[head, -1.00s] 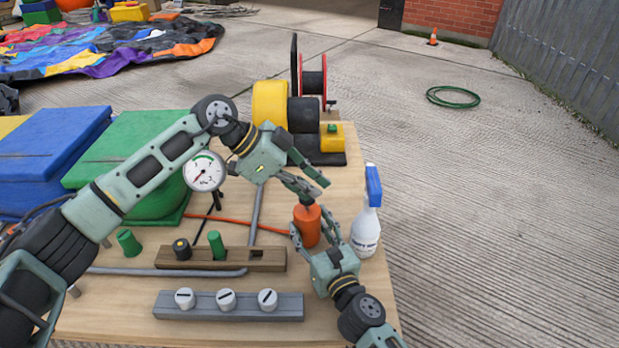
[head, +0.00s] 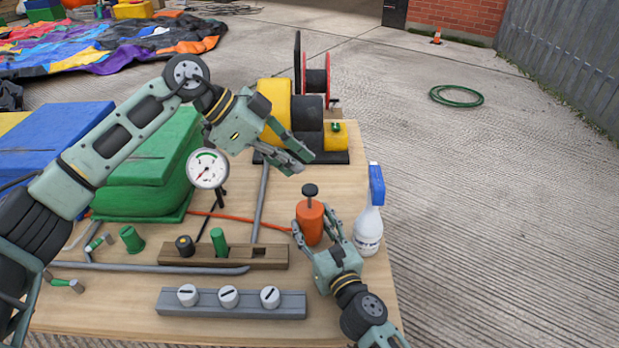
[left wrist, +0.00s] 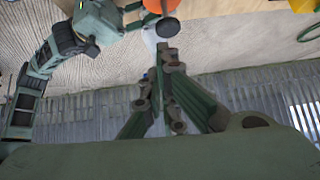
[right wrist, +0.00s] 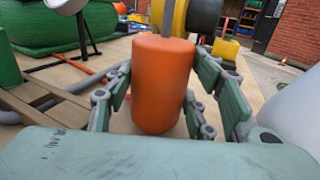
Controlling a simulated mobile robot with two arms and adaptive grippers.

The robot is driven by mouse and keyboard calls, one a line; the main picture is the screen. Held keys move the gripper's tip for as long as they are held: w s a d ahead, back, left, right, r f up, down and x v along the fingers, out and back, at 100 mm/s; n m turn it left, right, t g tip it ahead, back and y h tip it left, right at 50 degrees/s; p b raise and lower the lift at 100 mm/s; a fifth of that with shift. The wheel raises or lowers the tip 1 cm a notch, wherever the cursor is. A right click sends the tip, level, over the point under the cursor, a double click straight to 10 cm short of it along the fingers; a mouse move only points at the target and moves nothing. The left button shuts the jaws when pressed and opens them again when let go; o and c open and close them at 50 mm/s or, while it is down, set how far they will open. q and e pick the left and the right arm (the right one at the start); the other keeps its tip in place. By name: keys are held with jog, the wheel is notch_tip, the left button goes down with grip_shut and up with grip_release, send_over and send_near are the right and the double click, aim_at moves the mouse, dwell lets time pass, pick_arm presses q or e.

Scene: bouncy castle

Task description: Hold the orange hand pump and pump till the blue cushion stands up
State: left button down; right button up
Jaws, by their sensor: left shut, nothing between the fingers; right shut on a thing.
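The orange hand pump (head: 310,224) stands upright near the right edge of the table, its black knob (head: 310,190) up on a short rod. My right gripper (head: 317,226) is shut around the pump body; the right wrist view shows the orange body (right wrist: 162,85) between its fingers. My left gripper (head: 303,164) is shut and empty, above and behind the knob, apart from it. The left wrist view shows the knob (left wrist: 167,28) beyond its closed fingers. The blue cushion (head: 45,150) is at the left, partly hidden by my left arm. A dial gauge (head: 207,168) stands by the green cushion (head: 150,170).
A white spray bottle (head: 368,222) with a blue head stands close right of the pump. A wooden block (head: 265,256) with pegs and a grey bar (head: 235,304) with white knobs lie in front. A yellow and black blower (head: 280,115) stands behind.

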pick_arm(q)
jog(key=v, duration=0.4)
jog(key=shift+r, duration=0.15)
dwell(1.1)
jog(key=shift+h, duration=0.3)
jog(key=r, duration=0.1)
jog(key=a+r, duration=0.2)
jog(key=shift+w+r, duration=0.25)
jog(key=shift+r, duration=0.05)
send_over(306, 193)
notch_tip(306, 193, down, 7)
jog(key=shift+r, duration=0.1)
notch_tip(306, 193, down, 3)
jog(key=shift+f, duration=0.55)
